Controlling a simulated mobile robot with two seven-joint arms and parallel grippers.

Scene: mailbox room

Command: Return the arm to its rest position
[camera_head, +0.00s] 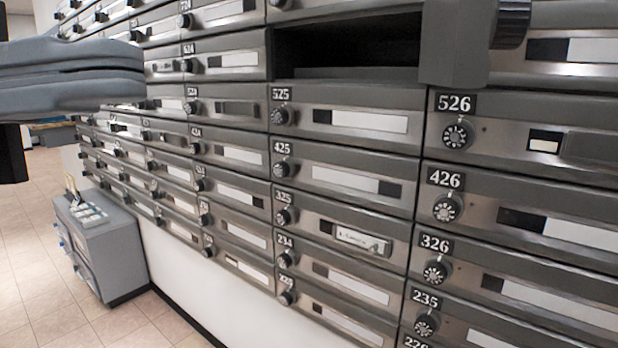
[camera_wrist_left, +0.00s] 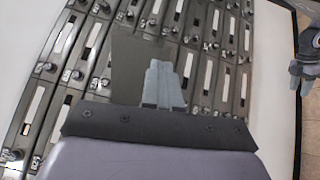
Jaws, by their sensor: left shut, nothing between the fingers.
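My left gripper (camera_head: 138,76) comes in from the left in the head view, in front of the mailbox wall. It looks grey and flat, is shut and holds nothing. In the left wrist view its pale fingers (camera_wrist_left: 163,86) are together, with mailbox fronts behind them.
One upper mailbox compartment (camera_head: 345,45) is open and dark inside. Its grey door (camera_head: 455,45) sticks out to the right of it. Numbered mailboxes with dials fill the wall (camera_head: 340,165). A grey cabinet (camera_head: 120,250) stands on the tiled floor at lower left.

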